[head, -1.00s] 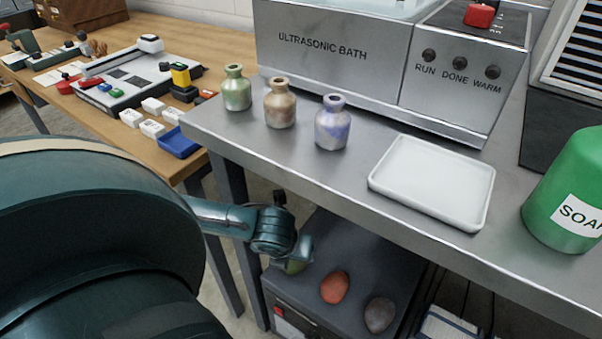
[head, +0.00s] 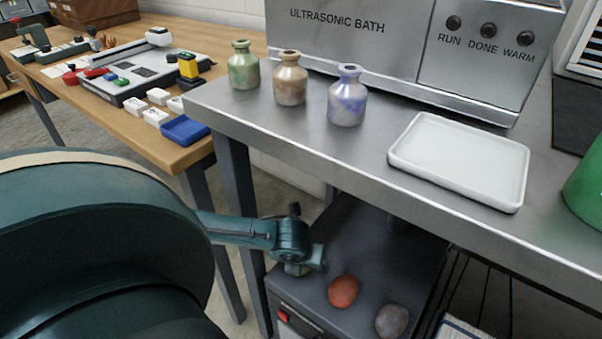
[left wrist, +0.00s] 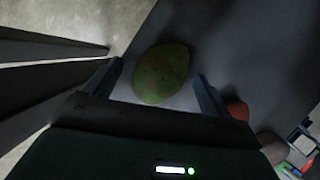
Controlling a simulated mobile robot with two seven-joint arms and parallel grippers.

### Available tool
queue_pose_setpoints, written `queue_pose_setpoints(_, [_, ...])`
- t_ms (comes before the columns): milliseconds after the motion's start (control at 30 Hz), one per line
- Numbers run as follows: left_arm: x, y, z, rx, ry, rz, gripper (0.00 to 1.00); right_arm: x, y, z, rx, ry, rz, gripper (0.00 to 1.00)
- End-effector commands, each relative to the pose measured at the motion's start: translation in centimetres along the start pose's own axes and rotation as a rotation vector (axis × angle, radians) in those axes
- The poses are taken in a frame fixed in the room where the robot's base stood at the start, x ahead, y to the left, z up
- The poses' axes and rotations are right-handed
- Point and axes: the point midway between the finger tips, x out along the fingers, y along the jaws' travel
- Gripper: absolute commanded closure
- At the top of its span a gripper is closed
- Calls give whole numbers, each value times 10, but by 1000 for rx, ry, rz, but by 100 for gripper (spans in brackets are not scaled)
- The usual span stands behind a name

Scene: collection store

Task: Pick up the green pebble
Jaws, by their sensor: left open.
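The green pebble (left wrist: 162,73) shows in the left wrist view, lying on the dark top of a low cabinet (head: 375,245). My left gripper (left wrist: 160,75) is open, with one finger on each side of the pebble. I cannot tell whether the fingers touch it. In the head view my left gripper (head: 305,265) reaches down to the cabinet top and hides the green pebble. A red pebble (head: 343,291) and a grey pebble (head: 391,321) lie to the right of it. The red one also shows in the left wrist view (left wrist: 238,109). My right gripper is not in view.
A steel bench (head: 330,150) overhangs the cabinet, with a white tray (head: 460,160), green (head: 243,70), brown (head: 290,82) and blue (head: 346,100) bottles on it. A bench leg (head: 240,190) stands left of the cabinet. A wooden table (head: 185,150) is at the left.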

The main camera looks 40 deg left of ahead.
Motion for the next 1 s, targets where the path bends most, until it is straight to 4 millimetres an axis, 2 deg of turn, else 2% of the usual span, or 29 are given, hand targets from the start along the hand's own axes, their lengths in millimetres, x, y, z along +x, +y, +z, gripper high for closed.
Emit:
queue_pose_setpoints(67, [0, 0, 0, 0, 0, 0, 17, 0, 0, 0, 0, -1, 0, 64])
queue_pose_setpoints(767, [-1, 0, 0, 0, 0, 0, 74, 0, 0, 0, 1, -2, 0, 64])
queue_pose_setpoints(1000, [-1, 0, 1, -1, -2, -1, 76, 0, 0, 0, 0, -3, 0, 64])
